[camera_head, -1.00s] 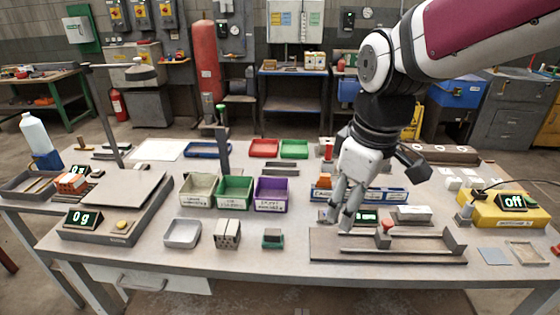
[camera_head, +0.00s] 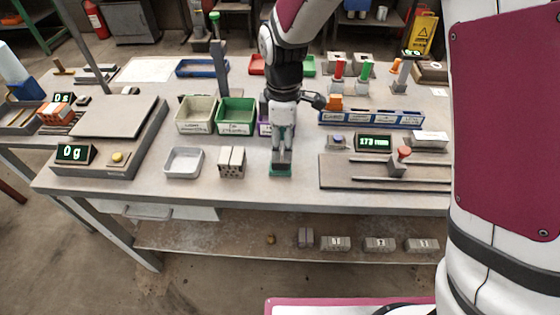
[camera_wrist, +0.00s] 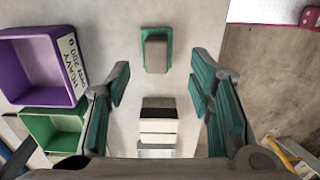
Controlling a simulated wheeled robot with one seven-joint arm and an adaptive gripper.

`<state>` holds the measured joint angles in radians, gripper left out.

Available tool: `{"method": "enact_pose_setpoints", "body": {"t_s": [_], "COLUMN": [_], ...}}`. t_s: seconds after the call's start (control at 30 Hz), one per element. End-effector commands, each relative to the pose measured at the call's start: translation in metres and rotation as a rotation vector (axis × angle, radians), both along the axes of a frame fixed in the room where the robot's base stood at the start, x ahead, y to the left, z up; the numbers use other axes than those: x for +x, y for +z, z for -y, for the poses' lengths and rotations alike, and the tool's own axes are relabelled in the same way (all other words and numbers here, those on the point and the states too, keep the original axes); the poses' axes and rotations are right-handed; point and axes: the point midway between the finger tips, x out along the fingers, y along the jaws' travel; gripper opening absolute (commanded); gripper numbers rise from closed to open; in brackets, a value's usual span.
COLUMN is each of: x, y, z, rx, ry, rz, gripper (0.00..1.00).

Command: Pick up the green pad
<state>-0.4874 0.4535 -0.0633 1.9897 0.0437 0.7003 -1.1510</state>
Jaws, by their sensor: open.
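The green pad (camera_head: 280,172) lies on the table near the front edge, below my gripper in the head view. In the wrist view the green pad (camera_wrist: 143,50) shows as a rim under a small grey block (camera_wrist: 157,55) resting on it. My gripper (camera_wrist: 160,92) is open, with teal finger pads spread to left and right and nothing between them. In the head view my gripper (camera_head: 281,152) points down over the pad and partly hides it. The pad lies ahead of the fingertips in the wrist view, and contact is not visible.
A block with holes (camera_head: 231,162) and a metal tray (camera_head: 184,163) stand left of the pad. Green (camera_head: 236,116) and purple (camera_wrist: 38,66) bins stand behind. A rail fixture (camera_head: 345,172) lies to the right. The table's front edge is close to the pad.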

Motion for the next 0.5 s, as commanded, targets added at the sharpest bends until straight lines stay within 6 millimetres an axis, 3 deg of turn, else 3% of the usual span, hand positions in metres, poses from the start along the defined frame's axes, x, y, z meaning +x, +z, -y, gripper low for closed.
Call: {"method": "enact_pose_setpoints", "body": {"t_s": [0.27,0.5], "x": [0.000,0.004], "y": [-0.021,-0.052], "z": [0.000,-0.006], "rx": [-0.001,-0.002], "ry": [-0.001,-0.001], "rz": [0.000,-0.002], "gripper": [0.48,0.48]}}
